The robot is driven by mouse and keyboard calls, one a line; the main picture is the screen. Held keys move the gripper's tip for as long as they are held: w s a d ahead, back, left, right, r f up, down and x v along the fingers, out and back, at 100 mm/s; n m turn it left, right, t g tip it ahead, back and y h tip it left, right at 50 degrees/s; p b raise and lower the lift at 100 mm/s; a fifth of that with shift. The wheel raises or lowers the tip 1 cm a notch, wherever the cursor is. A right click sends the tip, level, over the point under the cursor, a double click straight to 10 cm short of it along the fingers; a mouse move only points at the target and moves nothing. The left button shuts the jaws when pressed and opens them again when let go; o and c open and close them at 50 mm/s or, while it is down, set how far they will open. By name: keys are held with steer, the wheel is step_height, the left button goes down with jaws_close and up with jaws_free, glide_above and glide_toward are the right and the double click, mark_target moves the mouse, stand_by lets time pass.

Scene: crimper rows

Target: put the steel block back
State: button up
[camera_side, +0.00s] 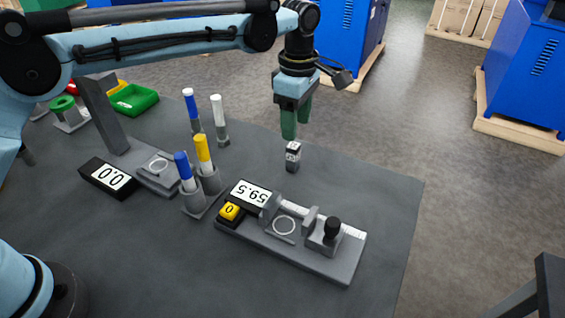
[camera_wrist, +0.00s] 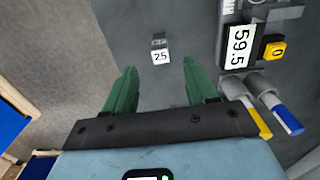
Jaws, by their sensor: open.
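The steel block (camera_side: 293,157) is a small grey block with a white label on its top part. It stands on the dark table near the far edge, behind the device with the 59.5 display. In the wrist view the steel block (camera_wrist: 160,50) shows the label 2.5 and lies ahead of the fingertips, between their lines. My gripper (camera_side: 296,130) has green fingers and hangs just above the block. In the wrist view my gripper (camera_wrist: 162,78) is open with nothing between its fingers.
A measuring device (camera_side: 290,248) with a 59.5 display (camera_side: 249,195) and yellow button stands in front. A 0.0 display (camera_side: 110,178) and green bin (camera_side: 134,99) lie farther left. The right table area is clear.

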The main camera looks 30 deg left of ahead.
mark_target(293, 145)
step_height(293, 145, up, 2)
steer(key=shift+r, duration=0.2)
steer(key=shift+a+r, duration=0.2)
steer(key=shift+r, duration=0.1)
steer(key=s+a+r+m+t, duration=0.2)
steer(key=s+a+r+m, duration=0.15)
steer(key=a, duration=0.25)
steer(key=s+a+r+m+t, duration=0.1)
steer(key=s+a+r+m, duration=0.25)
steer(key=a+m, duration=0.2)
steer(key=s+a+f+m+t, duration=0.2)
steer(key=s+a+f+m, duration=0.1)
steer(key=s, duration=0.4)
steer(key=s+a+f+m+t, duration=0.2)
steer(key=s+a+f+m, duration=0.2)
steer(key=s+a+m, duration=0.2)
steer(key=shift+s, duration=0.35)
